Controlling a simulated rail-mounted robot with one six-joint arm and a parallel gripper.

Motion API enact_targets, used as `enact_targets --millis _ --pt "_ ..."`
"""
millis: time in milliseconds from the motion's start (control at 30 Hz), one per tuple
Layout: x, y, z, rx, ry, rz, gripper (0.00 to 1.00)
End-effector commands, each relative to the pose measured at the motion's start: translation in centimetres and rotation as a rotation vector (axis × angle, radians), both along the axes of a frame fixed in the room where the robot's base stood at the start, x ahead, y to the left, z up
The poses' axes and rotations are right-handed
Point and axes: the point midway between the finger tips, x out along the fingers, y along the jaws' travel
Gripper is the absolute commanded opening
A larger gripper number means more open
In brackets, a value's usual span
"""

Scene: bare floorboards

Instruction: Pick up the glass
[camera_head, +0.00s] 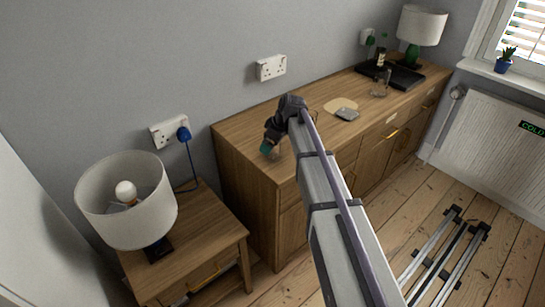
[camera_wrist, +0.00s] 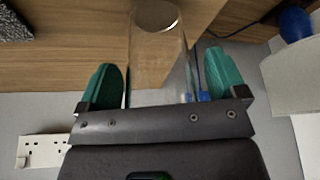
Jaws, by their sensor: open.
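A clear glass (camera_wrist: 158,45) stands between the two teal fingers of my gripper (camera_wrist: 164,76) in the wrist view. The gripper is open, with a finger on either side of the glass. A gap shows at the left finger; I cannot tell whether the right one touches. In the head view my gripper (camera_head: 268,149) is low over the near left end of the wooden sideboard (camera_head: 238,140). There the glass is mostly hidden by the gripper and hard to make out. Another clear glass vessel (camera_head: 380,84) stands farther right on the sideboard.
A grey item (camera_head: 347,114) lies by a pale round mat (camera_head: 333,104) on the sideboard. A white-shaded lamp (camera_head: 125,205) stands on a nightstand (camera_head: 205,240) at left.

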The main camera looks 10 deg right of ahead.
Motion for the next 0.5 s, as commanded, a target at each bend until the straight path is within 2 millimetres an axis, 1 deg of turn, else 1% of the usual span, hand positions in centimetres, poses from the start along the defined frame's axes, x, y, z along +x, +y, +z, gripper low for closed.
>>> enact_targets --millis 133,500 --pt "-0.04 -0.01 0.27 0.0 0.0 0.0 0.9" --pt "-0.05 -0.02 0.27 0.0 0.0 -0.001 0.55"
